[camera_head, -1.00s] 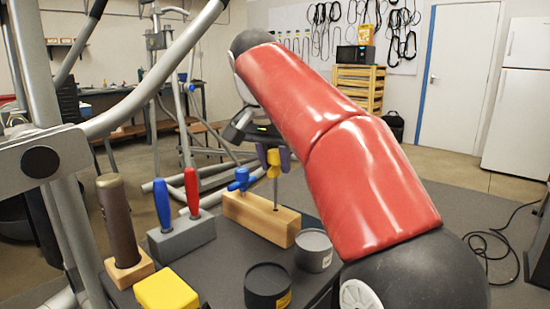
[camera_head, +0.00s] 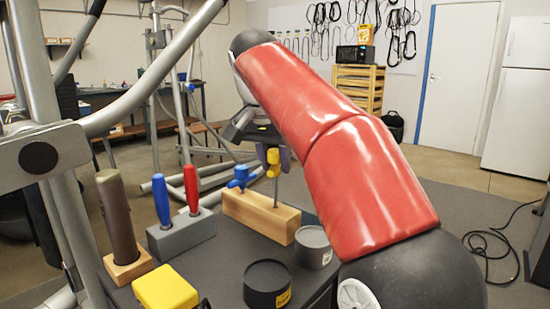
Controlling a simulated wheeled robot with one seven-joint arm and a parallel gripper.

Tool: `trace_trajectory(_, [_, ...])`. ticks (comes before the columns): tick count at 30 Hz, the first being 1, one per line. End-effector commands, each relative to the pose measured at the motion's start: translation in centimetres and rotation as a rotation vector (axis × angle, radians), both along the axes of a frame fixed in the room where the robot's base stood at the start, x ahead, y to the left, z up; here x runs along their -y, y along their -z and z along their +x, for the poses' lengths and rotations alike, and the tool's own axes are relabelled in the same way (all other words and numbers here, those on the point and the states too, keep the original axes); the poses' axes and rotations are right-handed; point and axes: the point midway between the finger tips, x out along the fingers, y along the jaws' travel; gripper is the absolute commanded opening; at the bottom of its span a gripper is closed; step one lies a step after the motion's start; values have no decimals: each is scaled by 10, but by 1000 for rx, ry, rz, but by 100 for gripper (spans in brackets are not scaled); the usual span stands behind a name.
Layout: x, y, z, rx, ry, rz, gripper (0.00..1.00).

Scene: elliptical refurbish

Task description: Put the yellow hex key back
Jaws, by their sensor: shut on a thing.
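The yellow hex key (camera_head: 273,160) has a yellow handle and a thin metal shaft that points down. My gripper (camera_head: 271,152) is shut on the yellow handle, above the right part of a wooden block (camera_head: 262,214). The shaft's lower end meets the block's top in the picture; I cannot tell whether it is in a hole. A blue-handled hex key (camera_head: 241,178) stands in the left part of the same block. My red arm reaches in from the right and hides what is behind it.
A grey holder (camera_head: 183,236) with blue and red screwdrivers stands left of the block. A wooden base (camera_head: 128,269) holds a brown-handled tool. A yellow box (camera_head: 166,289), a dark can (camera_head: 267,285) and a grey can (camera_head: 313,247) stand in front. A grey metal frame (camera_head: 60,200) rises on the left.

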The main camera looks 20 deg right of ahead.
Motion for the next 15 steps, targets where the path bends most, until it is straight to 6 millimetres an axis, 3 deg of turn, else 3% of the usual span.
trace_trajectory(15, [0,22,0,1,1,0,0])
